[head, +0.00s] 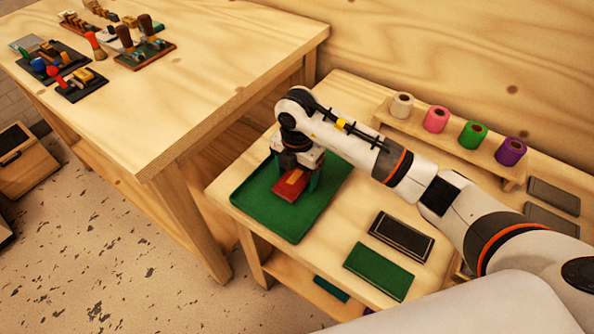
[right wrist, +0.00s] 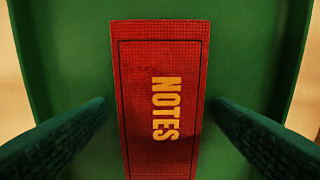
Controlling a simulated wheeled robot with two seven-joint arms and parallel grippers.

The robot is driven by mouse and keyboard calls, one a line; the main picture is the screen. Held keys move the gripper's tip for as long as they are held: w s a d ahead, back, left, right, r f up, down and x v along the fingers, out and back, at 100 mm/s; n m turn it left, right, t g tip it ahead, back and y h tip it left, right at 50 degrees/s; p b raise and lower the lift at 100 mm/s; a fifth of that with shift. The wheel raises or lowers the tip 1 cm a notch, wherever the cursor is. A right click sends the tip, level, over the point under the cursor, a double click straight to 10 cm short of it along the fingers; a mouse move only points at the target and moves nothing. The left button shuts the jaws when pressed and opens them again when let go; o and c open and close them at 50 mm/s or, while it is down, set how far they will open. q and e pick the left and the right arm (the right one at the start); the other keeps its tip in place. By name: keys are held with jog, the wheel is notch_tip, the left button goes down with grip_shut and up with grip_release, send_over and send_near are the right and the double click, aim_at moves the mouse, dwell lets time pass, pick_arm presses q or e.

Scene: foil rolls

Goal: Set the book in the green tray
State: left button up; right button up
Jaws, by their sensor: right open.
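The red book (head: 288,187) with yellow lettering lies in the green tray (head: 257,205) on the smaller table. In the right wrist view the book (right wrist: 160,60) reads "NOTES" and the green tray floor (right wrist: 70,50) shows on both sides of it. My right gripper (head: 296,181) is over the book, pointing down. In the right wrist view its two fingers (right wrist: 162,103) stand apart on either side of the book, with a gap to each edge. Part of the book is hidden by the gripper in the head view. My left gripper is not in view.
Black (head: 401,237) and green (head: 379,271) flat pieces lie right of the tray. A wooden rack (head: 450,145) with several coloured rolls stands behind. A larger table (head: 200,90) at left holds several tools at its far end.

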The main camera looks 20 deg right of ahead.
aim_at(297, 177)
jog(key=shift+r, duration=0.3)
notch_tip(297, 177, up, 12)
jog(key=shift+p, duration=0.45)
jog(key=shift+f, duration=0.1)
